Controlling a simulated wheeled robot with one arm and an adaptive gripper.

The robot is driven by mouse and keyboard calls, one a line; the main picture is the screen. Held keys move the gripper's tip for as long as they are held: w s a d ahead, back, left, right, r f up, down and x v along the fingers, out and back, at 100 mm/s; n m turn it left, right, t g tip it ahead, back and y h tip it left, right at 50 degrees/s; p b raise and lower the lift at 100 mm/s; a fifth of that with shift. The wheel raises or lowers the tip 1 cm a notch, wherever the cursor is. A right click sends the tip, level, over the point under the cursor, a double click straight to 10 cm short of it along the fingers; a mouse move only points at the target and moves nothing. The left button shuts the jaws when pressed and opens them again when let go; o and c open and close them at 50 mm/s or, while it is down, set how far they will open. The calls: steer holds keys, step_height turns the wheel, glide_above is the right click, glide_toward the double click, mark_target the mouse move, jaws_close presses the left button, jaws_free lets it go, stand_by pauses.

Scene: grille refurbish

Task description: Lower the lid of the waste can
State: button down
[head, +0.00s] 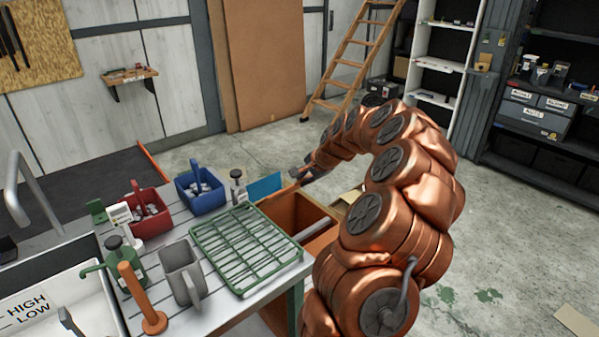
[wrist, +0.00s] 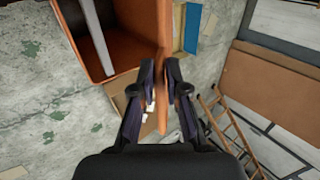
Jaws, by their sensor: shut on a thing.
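The waste can (head: 295,213) is an open orange-brown bin beside the workbench in the head view. Its dark inside (wrist: 105,40) shows at the upper left of the wrist view. The lid (wrist: 162,75) is an orange-brown panel seen nearly edge-on, standing raised at the can's side. My gripper (wrist: 160,75) has its two dark fingers on either side of the lid and is shut on its edge. In the head view my gripper (head: 305,174) is small at the can's far side, partly hidden by my arm.
The workbench holds a green rack (head: 245,250), a grey jug (head: 181,275), a red caddy (head: 143,210) and a blue caddy (head: 200,190). A pale bar (wrist: 98,35) crosses the can's opening. A wooden ladder (head: 352,62) stands behind. Concrete floor on the right is mostly clear.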

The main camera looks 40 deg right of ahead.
steer(key=shift+s+f, duration=0.15)
steer(key=shift+s, duration=0.05)
steer(key=s+f+t+b, duration=0.1)
steer(key=s+f+b, duration=0.3)
steer(key=b, duration=0.2)
steer(key=shift+f, duration=0.3)
steer(key=c, duration=1.2)
jaws_free()
steer(key=shift+c, duration=0.2)
steer(key=shift+r, duration=0.1)
